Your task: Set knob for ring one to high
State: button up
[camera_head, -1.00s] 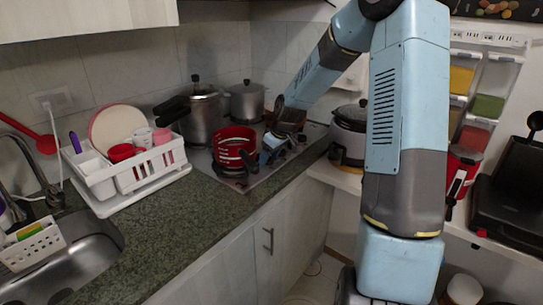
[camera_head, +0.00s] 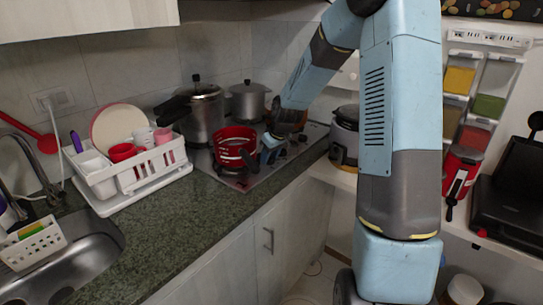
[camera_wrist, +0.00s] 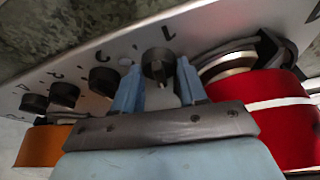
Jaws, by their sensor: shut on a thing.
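In the wrist view a row of dark round knobs runs along the silver stove panel (camera_wrist: 130,42), with marks printed beside them. The knob for ring one (camera_wrist: 158,62), beside a mark like a 1, is the nearest to the red pot. My gripper (camera_wrist: 158,76) has one blue finger on each side of this knob and is shut on it. The knob's exact setting cannot be read. In the head view my gripper (camera_head: 272,152) is at the stove's front edge, right of the red pot, and the knob is hidden there.
The red pot (camera_head: 236,142) stands on the stove close to my gripper; it also shows in the wrist view (camera_wrist: 285,110). An orange thing (camera_wrist: 45,145) is at the lower left there. A pressure cooker (camera_head: 203,118) and a grey pot (camera_head: 246,103) stand behind.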

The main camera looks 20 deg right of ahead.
jog(key=shift+m+h, duration=0.4)
jog(key=shift+m, duration=0.6)
jog(key=o, duration=1)
jog(key=shift+r, duration=0.15)
jog(key=v, duration=1.3)
jog(key=shift+s+r, duration=0.15)
jog(key=shift+s, duration=0.2)
jog(key=shift+o, duration=0.2)
